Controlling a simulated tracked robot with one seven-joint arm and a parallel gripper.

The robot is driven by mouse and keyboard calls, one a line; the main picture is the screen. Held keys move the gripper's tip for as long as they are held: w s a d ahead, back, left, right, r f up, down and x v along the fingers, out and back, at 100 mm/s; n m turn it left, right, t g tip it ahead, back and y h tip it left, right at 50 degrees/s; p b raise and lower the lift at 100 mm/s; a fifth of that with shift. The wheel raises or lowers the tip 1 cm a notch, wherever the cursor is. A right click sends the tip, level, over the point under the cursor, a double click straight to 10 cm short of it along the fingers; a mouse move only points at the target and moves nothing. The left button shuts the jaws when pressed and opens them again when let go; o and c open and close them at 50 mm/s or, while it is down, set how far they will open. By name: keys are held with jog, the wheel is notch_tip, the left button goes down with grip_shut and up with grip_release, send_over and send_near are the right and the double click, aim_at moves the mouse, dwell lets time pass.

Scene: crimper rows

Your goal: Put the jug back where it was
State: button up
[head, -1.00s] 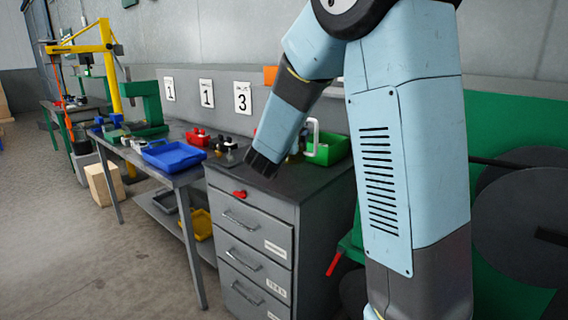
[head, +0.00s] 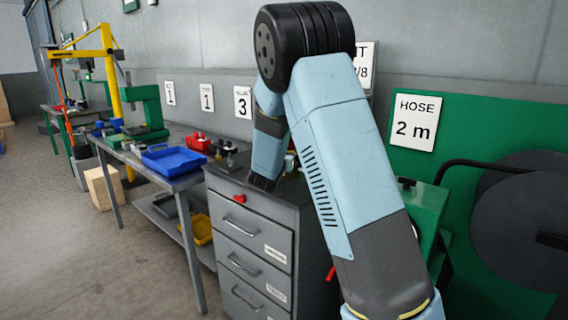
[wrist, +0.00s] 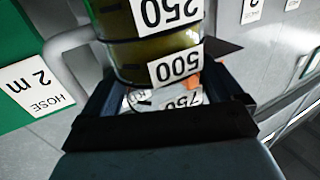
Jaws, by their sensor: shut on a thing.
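The jug (wrist: 150,52) shows in the wrist view as a clear vessel with olive-coloured liquid and white labels reading 250, 500 and 750, upside down in the picture. My gripper (wrist: 165,88) is shut on it, with a dark finger on either side. In the head view the dark end of my gripper (head: 263,182) is over the top of the grey drawer cabinet (head: 250,250). I cannot make out the jug there; my arm covers much of that area. Whether the jug touches the cabinet top cannot be told.
A red item (head: 239,198) lies at the cabinet's front edge. A blue tray (head: 174,160) and a red bin (head: 199,142) are on the bench to the left. A green panel with a hose sign (head: 414,122) and a dark reel (head: 525,215) are at right.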

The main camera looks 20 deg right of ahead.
notch_tip(320, 180, down, 3)
jog(key=shift+f, duration=0.1)
jog(key=o, duration=0.9)
jog(key=shift+a, duration=0.1)
